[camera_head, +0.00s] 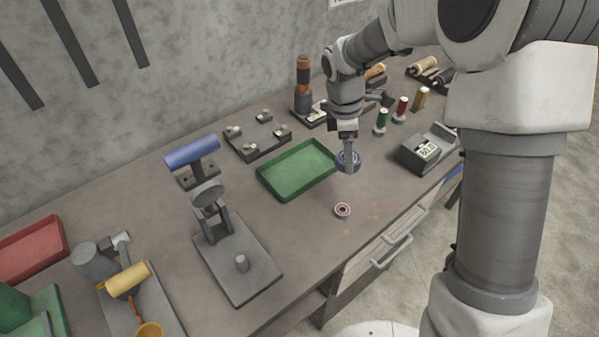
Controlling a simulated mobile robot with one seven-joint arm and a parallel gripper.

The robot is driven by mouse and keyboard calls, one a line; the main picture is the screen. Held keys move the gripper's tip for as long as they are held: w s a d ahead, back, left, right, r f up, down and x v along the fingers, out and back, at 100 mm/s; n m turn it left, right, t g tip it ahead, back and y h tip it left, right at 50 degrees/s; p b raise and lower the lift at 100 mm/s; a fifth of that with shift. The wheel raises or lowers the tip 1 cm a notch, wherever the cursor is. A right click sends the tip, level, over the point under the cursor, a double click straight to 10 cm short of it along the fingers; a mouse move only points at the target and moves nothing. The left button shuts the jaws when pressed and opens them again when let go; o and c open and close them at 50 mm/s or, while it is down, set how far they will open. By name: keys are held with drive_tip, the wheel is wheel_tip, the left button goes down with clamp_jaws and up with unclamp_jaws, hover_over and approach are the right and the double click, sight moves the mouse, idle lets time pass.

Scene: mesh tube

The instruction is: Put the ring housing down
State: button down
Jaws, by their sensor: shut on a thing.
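The ring housing (341,164) is a blue-grey ring at the right end of the green tray. My gripper (348,160) points down over it and is shut on it. The fingers and wrist hide part of the ring. It appears close to the worktop (305,235), but I cannot tell whether it touches the surface.
A green tray (265,187) lies just left of the gripper. A grey digital device (408,155) stands to the right, with several spools behind. A grey stand (240,292) is at front left. The worktop around the small ring is clear.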

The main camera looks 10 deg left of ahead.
drive_tip(key=a+n, duration=0.2)
drive_tip(key=n, duration=0.1)
drive_tip(key=shift+s+a+n+t, duration=0.2)
drive_tip(key=shift+n+t, duration=0.1)
drive_tip(key=shift+t, duration=0.1)
hover_over(300, 170)
drive_tip(key=f, duration=0.7)
drive_tip(key=shift+s+a, duration=0.2)
drive_tip(key=shift+f+p, duration=0.3)
drive_tip(key=shift+f, duration=1.7)
drive_tip(key=shift+f, duration=0.2)
unclamp_jaws()
